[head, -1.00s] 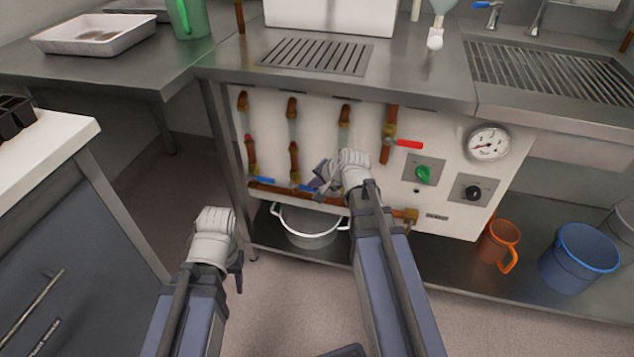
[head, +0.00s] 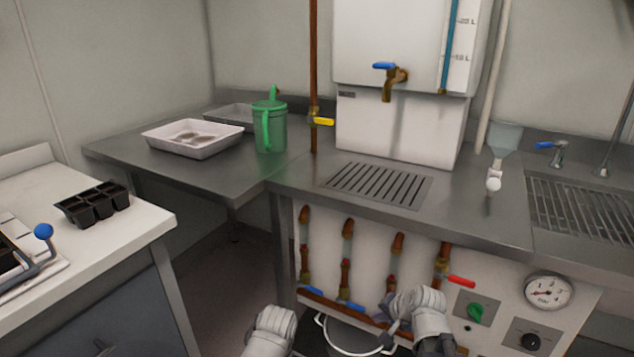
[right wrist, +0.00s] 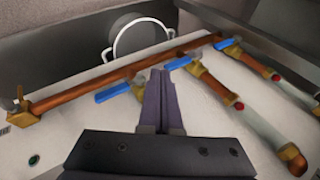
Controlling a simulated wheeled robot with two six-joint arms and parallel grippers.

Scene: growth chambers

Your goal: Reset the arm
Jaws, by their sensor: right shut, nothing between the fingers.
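My right gripper (head: 388,312) is in front of the lower white pipe panel (head: 372,262), beside the copper pipes. In the right wrist view my right gripper (right wrist: 160,74) has its two dark fingers together with nothing between them. Its tips appear near the blue valve handles (right wrist: 181,62) on the horizontal copper pipe (right wrist: 88,87). I cannot tell whether they touch. My left wrist (head: 272,328) shows at the bottom edge of the head view, but the left gripper itself is out of view.
A white pot (head: 350,340) stands under the panel. On the counters are a green jug (head: 270,128), white tray (head: 193,138) and black seedling tray (head: 93,205).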

